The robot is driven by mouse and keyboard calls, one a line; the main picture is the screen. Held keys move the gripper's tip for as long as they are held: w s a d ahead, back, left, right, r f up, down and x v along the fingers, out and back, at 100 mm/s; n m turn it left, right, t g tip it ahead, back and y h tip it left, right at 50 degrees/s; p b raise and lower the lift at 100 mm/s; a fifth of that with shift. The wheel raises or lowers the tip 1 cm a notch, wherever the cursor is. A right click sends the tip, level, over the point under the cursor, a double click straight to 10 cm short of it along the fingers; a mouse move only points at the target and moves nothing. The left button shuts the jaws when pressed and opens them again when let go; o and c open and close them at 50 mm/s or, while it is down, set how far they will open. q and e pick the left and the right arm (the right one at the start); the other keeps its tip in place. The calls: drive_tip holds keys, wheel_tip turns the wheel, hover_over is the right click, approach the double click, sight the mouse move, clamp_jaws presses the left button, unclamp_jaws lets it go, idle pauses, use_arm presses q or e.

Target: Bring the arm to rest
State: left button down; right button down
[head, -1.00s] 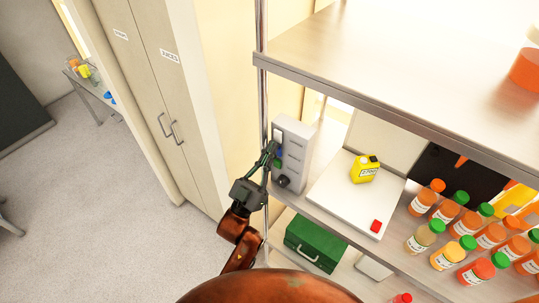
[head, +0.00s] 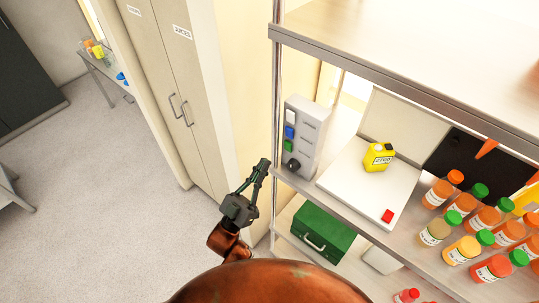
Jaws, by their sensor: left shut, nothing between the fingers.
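My left gripper (head: 262,166) is in the lower middle of the head view, its dark fingers shut with nothing between them. It points up, just left of the shelf's front post and the grey control box (head: 302,137), apart from the box. The arm behind it is copper-coloured, with a dark wrist. My right gripper is not in the view.
The metal shelf (head: 400,80) fills the right side. A green case (head: 322,230) sits below. Cabinets and open floor (head: 110,210) lie left.

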use_arm(q)
drive_tip(key=shift+s+a+f, duration=0.25)
drive_tip(key=shift+s+f, duration=0.15)
drive_tip(key=shift+f, duration=0.1)
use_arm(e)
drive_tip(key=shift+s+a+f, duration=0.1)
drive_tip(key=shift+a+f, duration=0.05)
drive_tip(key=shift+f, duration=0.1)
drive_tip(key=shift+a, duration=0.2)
